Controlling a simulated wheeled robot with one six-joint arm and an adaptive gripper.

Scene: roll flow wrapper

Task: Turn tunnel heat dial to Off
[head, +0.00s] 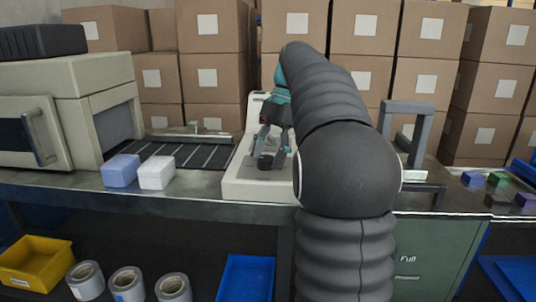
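A small black dial (265,162) stands on the pale control panel (250,188) of the machine on the bench. My gripper (269,156) points down over the panel at the dial. Its two fingers look spread, one to each side of the dial, with a gap between them. The view is small, so I cannot tell whether a finger touches the dial. No markings on the dial can be read. My dark arm hides the right part of the panel.
A beige tunnel machine (95,85) with a slatted conveyor (185,153) stands to the left. A blue pack (121,170) and a white pack (157,172) lie on the bench front. A grey frame (405,106) stands right of my arm. Stacked cartons (290,75) fill the back.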

